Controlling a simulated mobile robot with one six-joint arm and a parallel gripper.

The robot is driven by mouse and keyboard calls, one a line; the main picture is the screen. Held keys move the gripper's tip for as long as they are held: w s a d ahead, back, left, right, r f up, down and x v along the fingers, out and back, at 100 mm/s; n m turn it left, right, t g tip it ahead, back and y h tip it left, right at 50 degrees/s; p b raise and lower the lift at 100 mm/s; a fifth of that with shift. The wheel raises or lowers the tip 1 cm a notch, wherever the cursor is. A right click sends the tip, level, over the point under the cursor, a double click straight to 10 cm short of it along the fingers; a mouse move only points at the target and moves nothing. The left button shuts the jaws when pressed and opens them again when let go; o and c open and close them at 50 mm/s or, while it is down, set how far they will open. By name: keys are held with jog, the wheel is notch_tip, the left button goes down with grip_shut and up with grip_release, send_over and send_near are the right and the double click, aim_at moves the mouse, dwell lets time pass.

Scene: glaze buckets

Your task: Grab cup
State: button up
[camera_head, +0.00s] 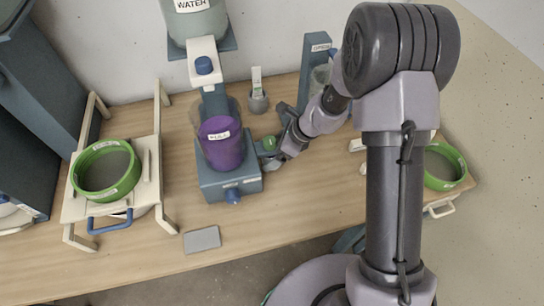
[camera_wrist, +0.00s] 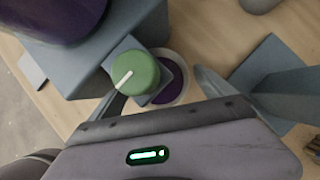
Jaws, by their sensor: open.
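A small pale-rimmed cup (camera_wrist: 181,91) with purple inside sits in the wrist view, partly hidden under a green knob (camera_wrist: 138,68) with a white mark. The knob is on the side of the blue-grey stand (camera_head: 218,186), which carries a purple bucket labelled FULL (camera_head: 222,150). My gripper (camera_wrist: 160,92) is open, with one finger on each side of the cup. I cannot tell whether either finger touches it. In the head view my gripper (camera_head: 273,158) is low beside the stand's right side, and the cup cannot be made out there.
A small grey pot (camera_head: 258,103) with a white tag stands behind. A blue-grey upright stand (camera_head: 312,62) is at the back. A grey plate (camera_head: 202,239) lies in front.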

jog(key=shift+a+f, duration=0.1)
jog(key=shift+f, duration=0.45)
jog(key=shift+r, duration=0.1)
jog(key=c, duration=1.8)
jog(key=shift+r, duration=0.1)
